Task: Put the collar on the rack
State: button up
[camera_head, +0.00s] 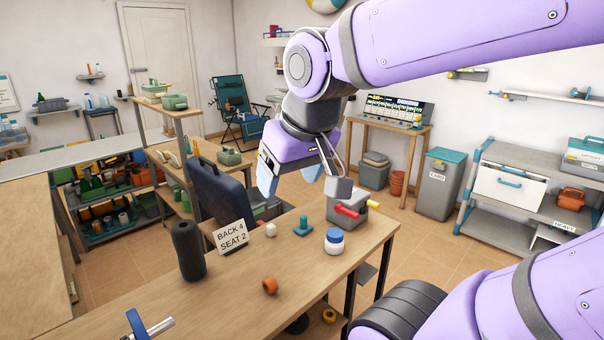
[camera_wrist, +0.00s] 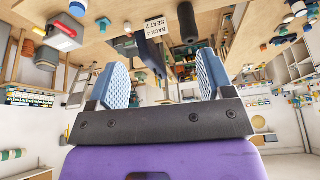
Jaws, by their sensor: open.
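An orange ring-shaped piece (camera_head: 270,286), which looks like the collar, lies on the wooden table (camera_head: 225,309) near its front edge. A grey block with red and yellow bars (camera_head: 348,213) stands at the table's far right end; I cannot tell whether it is the rack. The block also shows in the wrist view (camera_wrist: 60,30). My gripper (camera_head: 300,180) is open and empty, high above the table's far side and well apart from the orange piece. Its two blue pads stand wide apart in the wrist view (camera_wrist: 162,78), with nothing between them.
A dark blue case (camera_head: 221,200) rises behind. A yellow ring (camera_head: 329,315) lies on the floor.

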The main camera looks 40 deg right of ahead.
jog(key=s, duration=0.1)
jog(key=s+r+n, duration=0.1)
jog(key=s, duration=0.1)
jog(key=shift+a, duration=0.15)
dwell(1.4)
